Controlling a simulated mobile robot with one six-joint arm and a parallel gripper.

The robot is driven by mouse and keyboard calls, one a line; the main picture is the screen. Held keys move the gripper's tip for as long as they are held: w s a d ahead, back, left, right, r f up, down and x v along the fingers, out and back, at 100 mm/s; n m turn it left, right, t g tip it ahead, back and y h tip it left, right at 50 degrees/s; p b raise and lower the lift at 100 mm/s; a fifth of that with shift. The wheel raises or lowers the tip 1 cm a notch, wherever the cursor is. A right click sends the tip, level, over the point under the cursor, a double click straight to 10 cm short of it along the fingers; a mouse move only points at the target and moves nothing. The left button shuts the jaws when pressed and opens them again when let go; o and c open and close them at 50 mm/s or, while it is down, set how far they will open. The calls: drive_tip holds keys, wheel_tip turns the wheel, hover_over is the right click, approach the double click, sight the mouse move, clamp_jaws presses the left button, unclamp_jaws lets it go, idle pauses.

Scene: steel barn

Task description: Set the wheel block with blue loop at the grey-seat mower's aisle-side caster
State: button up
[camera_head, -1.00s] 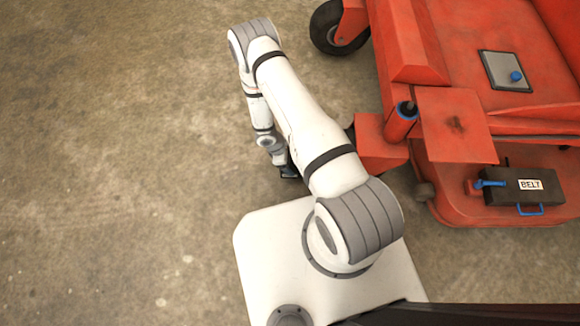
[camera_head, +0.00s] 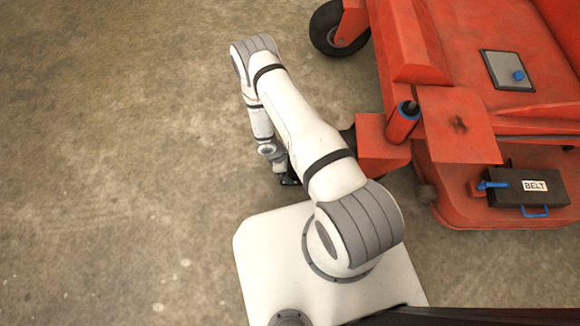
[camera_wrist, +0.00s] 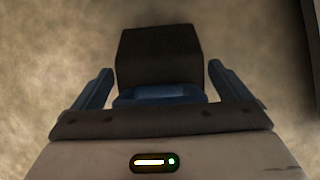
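The wheel block (camera_wrist: 160,58) is a dark block in the wrist view, with a blue loop (camera_wrist: 160,96) on its near side. In the head view my gripper (camera_head: 288,180) is low beside my base, mostly hidden by my arm; only a small dark part shows there. The red mower (camera_head: 440,60) stands at the right, with a black caster wheel (camera_head: 340,28) at its top left corner. No seat is in view.
A black box marked BELT (camera_head: 528,188) with blue handles lies on the mower's red deck (camera_head: 460,215). A red arm with a blue-ringed cylinder (camera_head: 403,122) juts towards my arm. The concrete floor (camera_head: 120,130) at the left is clear.

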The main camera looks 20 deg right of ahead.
drive_tip(key=shift+o, duration=0.2)
drive_tip(key=shift+r, duration=0.2)
drive_tip(key=w+a+r+m+p, duration=0.2)
drive_tip(key=w+r, duration=0.1)
drive_tip(key=r, duration=0.9)
drive_tip(key=w+a+r+m+p, duration=0.1)
drive_tip(key=w+r+p, duration=0.15)
drive_tip(key=r, duration=1.05)
wheel_tip(320, 180, up, 17)
drive_tip(key=d+m, duration=0.3)
drive_tip(key=m, duration=0.1)
drive_tip(key=s+r+m+t+y, duration=0.2)
drive_tip(key=s+r+m+y, duration=0.2)
drive_tip(key=s+r, duration=1.5)
drive_tip(key=r+m, duration=0.1)
drive_tip(key=m, duration=0.2)
drive_tip(key=shift+r+t, duration=0.3)
